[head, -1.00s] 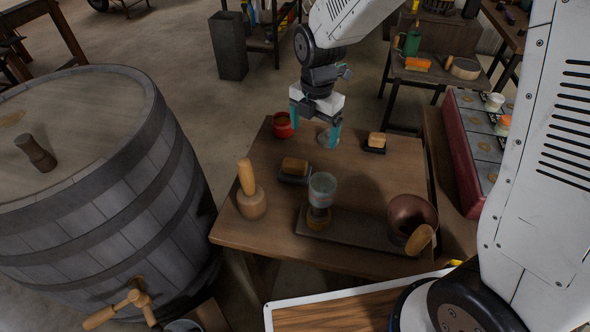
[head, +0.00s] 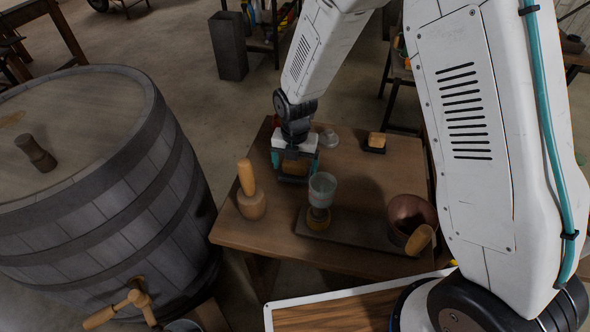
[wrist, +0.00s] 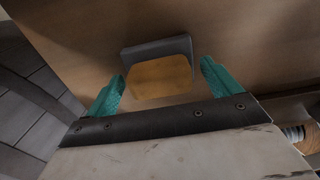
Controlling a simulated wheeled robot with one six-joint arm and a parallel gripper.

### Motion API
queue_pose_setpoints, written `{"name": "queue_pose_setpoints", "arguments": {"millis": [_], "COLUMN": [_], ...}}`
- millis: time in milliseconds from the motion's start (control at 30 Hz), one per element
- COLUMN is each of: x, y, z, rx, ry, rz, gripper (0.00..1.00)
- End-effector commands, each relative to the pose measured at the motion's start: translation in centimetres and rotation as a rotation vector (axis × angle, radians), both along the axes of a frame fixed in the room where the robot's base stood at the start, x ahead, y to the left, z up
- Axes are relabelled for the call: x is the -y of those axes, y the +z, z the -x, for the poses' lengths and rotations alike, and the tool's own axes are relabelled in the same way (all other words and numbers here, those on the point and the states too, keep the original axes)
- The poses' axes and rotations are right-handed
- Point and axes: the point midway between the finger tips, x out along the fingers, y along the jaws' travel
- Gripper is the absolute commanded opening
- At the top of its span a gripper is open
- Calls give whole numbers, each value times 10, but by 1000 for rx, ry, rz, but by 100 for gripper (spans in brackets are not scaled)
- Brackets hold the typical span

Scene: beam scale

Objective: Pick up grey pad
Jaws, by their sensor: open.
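A dark grey pad (head: 291,179) lies on the wooden table with a tan block on it (head: 292,167). In the wrist view the pad (wrist: 157,47) shows behind the block (wrist: 160,77), which hides part of it. My gripper (head: 295,163) is over the pad, open, with its teal fingers on either side of the block. In the wrist view the fingers (wrist: 162,72) are apart, with gaps to the block and pad. I cannot tell whether the fingertips touch the table. A second dark pad with a tan block (head: 375,142) lies farther right.
A glass on a yellowish base (head: 321,190) stands close to my gripper on the right. A wooden pestle (head: 248,192) stands to the left. A copper bowl (head: 408,212) is at the right. A small clear piece (head: 328,138) lies behind. A big barrel (head: 100,190) stands left.

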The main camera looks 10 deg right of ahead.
Motion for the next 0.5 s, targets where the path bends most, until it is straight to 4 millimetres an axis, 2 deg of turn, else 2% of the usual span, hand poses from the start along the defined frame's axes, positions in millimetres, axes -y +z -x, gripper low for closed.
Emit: {"name": "queue_pose_setpoints", "arguments": {"millis": [200,233,400,467,500], "x": [0,0,0,0,0], "y": [-1,-1,-1,0,0], "z": [0,0,0,0,0], "rx": [1,1,1,1,1], "ry": [-1,-1,-1,-1,-1], "rz": [-1,-1,-1,-1,-1], "gripper": [89,84,39,39,36]}}
